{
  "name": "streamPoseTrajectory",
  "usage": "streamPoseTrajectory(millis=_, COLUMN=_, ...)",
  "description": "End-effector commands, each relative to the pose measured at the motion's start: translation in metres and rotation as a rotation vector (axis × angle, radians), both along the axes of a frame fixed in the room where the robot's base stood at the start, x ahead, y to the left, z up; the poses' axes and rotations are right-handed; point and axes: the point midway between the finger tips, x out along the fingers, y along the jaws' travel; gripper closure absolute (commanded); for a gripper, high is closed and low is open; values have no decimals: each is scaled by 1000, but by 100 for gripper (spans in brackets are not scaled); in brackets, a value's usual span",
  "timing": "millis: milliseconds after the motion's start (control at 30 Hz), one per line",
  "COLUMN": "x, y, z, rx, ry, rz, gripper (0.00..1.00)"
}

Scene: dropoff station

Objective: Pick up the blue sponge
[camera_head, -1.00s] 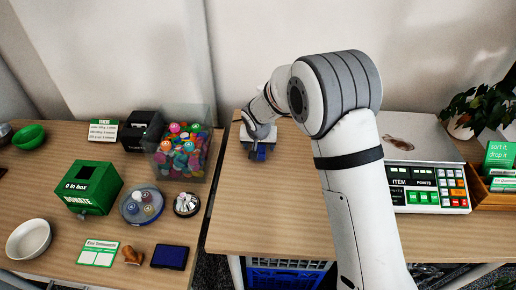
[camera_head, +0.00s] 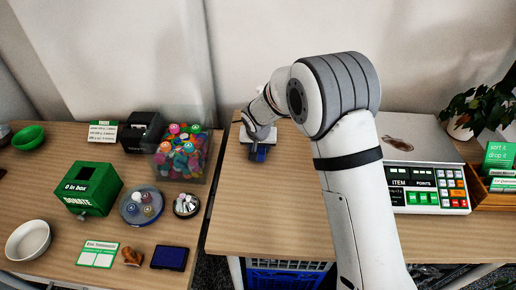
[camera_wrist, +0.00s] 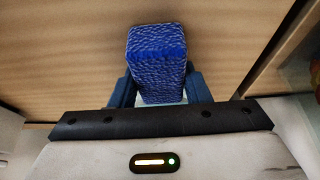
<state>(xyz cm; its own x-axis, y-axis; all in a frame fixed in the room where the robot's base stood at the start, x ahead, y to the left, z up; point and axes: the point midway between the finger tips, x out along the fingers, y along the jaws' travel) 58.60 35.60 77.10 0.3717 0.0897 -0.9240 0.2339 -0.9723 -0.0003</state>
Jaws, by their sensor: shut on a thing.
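The blue sponge (camera_wrist: 156,62) is a textured blue block between the two fingers of my gripper (camera_wrist: 158,88) in the wrist view. The fingers press on its sides and its far end sticks out past them. In the head view my gripper (camera_head: 258,153) is over the left end of the right table, with a small bit of blue showing at its tip. My wrist hides most of the sponge there. I cannot tell how far the sponge is above the tabletop.
A clear bin of colourful toys (camera_head: 183,155) stands just left of my gripper, across the gap between tables. A scale with keypad (camera_head: 425,175) stands to the right beyond my arm. The right table (camera_head: 270,220) is bare in front of my gripper.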

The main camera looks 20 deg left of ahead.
Motion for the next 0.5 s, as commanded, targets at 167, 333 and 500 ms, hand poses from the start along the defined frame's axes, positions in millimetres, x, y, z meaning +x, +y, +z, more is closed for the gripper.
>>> streamPoseTrajectory(millis=167, x=-1, y=0, z=3, rx=0, ry=-1, rz=0, gripper=78)
streamPoseTrajectory(millis=333, x=-3, y=0, z=17, rx=2, ry=-3, rz=0, gripper=78)
streamPoseTrajectory(millis=500, x=-3, y=0, z=48, rx=3, ry=-4, rz=0, gripper=78)
